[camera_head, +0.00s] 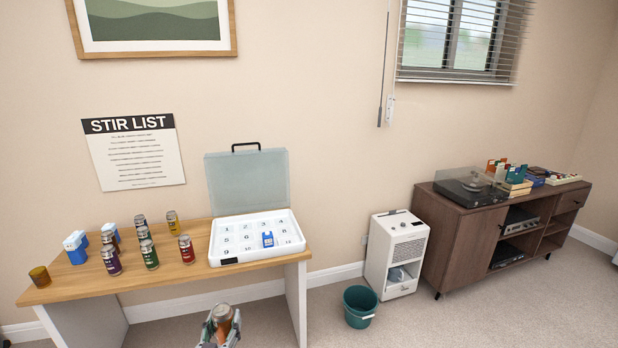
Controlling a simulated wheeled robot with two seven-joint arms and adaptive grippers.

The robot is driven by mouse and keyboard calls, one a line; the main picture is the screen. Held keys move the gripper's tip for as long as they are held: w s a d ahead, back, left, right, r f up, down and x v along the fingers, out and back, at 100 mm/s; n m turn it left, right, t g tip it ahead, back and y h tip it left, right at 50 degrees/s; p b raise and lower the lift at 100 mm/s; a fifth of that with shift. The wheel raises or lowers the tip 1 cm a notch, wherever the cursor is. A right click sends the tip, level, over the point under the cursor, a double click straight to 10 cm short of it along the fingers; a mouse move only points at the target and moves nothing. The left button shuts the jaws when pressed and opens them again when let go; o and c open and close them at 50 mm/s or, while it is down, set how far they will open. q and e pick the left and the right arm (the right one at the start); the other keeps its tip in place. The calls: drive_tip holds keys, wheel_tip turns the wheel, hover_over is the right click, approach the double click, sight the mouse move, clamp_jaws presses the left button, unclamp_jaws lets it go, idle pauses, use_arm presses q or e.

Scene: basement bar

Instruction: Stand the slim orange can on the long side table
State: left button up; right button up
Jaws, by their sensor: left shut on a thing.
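My left gripper (222,326) shows at the bottom of the head view, in front of the long side table and lower in the picture than its top. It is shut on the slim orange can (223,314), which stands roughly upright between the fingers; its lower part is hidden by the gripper. The long side table (180,272) has a light wood top and white legs. My right gripper is not in view.
Several cans (150,255), white-and-blue cartons (75,246) and an amber cup (40,277) stand on the table's left half. An open white numbered case (258,256) takes the right end. The front strip of tabletop is clear. A green bucket (360,306) stands on the floor at right.

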use_arm(q)
drive_tip(key=shift+s+d+f, duration=0.1)
drive_tip(key=shift+s+f, duration=0.2)
drive_tip(key=shift+f, duration=0.25)
drive_tip(key=s+f, duration=0.4)
drive_tip(key=shift+f, duration=0.35)
